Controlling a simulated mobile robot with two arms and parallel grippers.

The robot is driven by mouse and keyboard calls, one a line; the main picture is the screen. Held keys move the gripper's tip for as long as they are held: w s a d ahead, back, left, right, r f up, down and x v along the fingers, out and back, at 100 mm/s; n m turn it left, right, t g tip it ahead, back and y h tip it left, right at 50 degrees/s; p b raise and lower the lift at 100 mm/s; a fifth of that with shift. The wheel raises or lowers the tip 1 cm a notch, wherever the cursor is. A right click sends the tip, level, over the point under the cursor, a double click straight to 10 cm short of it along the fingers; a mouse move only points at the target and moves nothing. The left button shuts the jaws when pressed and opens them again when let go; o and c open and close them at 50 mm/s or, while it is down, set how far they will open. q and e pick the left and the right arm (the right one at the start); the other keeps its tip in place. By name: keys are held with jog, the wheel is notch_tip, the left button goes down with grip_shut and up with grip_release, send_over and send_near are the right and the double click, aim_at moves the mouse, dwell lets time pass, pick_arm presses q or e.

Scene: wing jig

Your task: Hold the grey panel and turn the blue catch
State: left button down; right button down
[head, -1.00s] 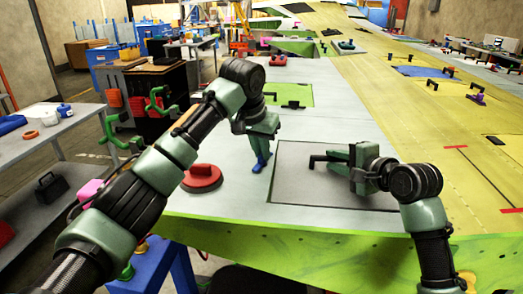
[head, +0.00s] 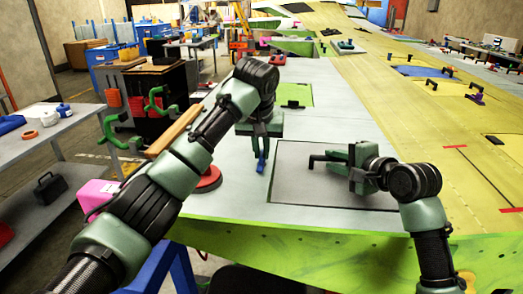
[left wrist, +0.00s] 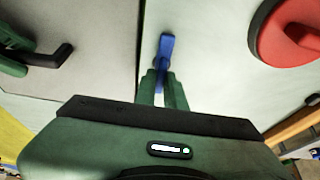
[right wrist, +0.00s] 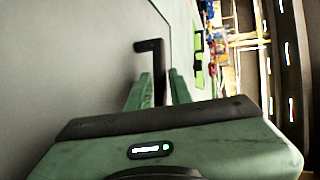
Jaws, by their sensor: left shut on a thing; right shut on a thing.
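The grey panel (head: 310,191) lies flat in the pale wing skin, with a dark seam around it. My right gripper (head: 338,160) is shut on the panel's black handle (head: 317,161); the handle's bent end shows beyond the fingers in the right wrist view (right wrist: 150,46). The blue catch (head: 261,164) stands beside the panel's left edge. My left gripper (head: 260,148) points down and is shut on it. In the left wrist view, the catch (left wrist: 166,46) pokes out between the fingers, close to the seam.
A red round-based thing (head: 207,180) sits on the skin left of the catch, partly behind my left arm. A green panel (head: 290,94) with a black handle lies further back. A side table (head: 50,150) stands at the left.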

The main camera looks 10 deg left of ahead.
jog(key=shift+f, duration=0.15)
pick_arm(q)
jog(key=c, duration=1.5)
grip_release()
jog(key=shift+r, duration=0.1)
jog(key=v, duration=1.2)
pick_arm(e)
jog(key=c, duration=1.2)
grip_release()
